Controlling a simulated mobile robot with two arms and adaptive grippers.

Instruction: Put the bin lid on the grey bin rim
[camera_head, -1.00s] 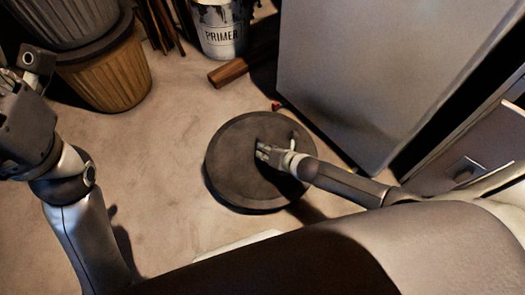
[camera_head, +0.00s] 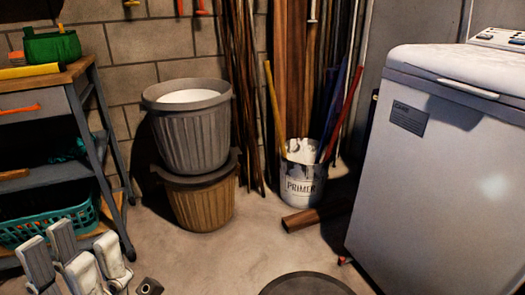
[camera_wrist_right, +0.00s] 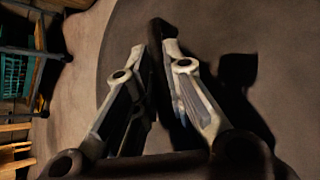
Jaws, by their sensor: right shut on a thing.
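The bin lid (camera_head: 305,285) is a dark round disc at the bottom edge of the head view, mostly cut off. In the right wrist view the lid (camera_wrist_right: 125,45) fills most of the picture, its curved rim at left. My right gripper (camera_wrist_right: 163,45) is shut on the lid's dark upright handle; it is out of the head view. The grey bin (camera_head: 190,130) stands upright on a tan ribbed bin, its round rim uncovered and something white inside. My left gripper (camera_head: 78,250) is at the bottom left of the head view, fingers apart and empty, away from the lid.
The tan bin (camera_head: 203,205) is on the floor by the block wall. A white washer (camera_head: 440,160) fills the right. A shelf bench (camera_head: 92,130) stands left. Floor between is clear.

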